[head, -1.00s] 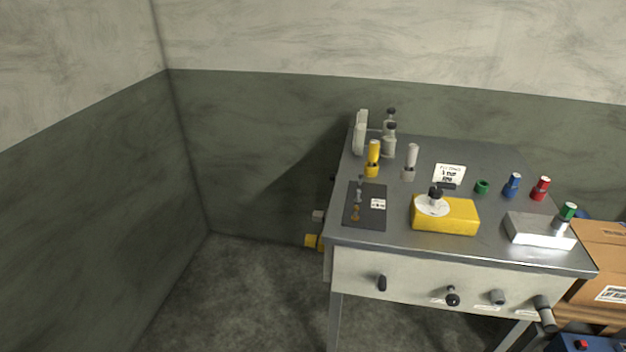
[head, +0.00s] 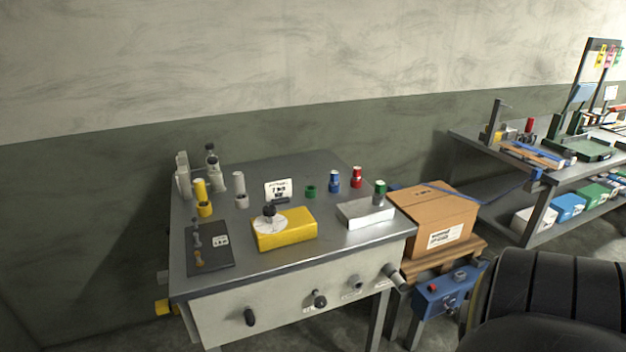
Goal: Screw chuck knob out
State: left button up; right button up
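A yellow block (head: 285,231) sits on the grey metal table, with a pale round disc (head: 270,226) at its left end. A small black knob (head: 269,210) stands upright on top of the disc; it looks like the chuck knob, though I cannot read any label on it. More knobs stick out of the table's white front panel: a black one (head: 250,317) at left, a round black one (head: 320,300) in the middle and a grey one (head: 356,283) to its right. Neither of my grippers shows in the head view.
The table (head: 330,258) also holds a dark mat (head: 209,250) with small parts, a white block (head: 366,214), coloured cylinders and bottles. A cardboard box (head: 433,216) stands close to its right side, above a blue control box (head: 447,292). A cluttered workbench (head: 480,148) stands farther right.

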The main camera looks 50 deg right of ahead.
aim_at(320, 303)
jog(key=z, duration=1.65)
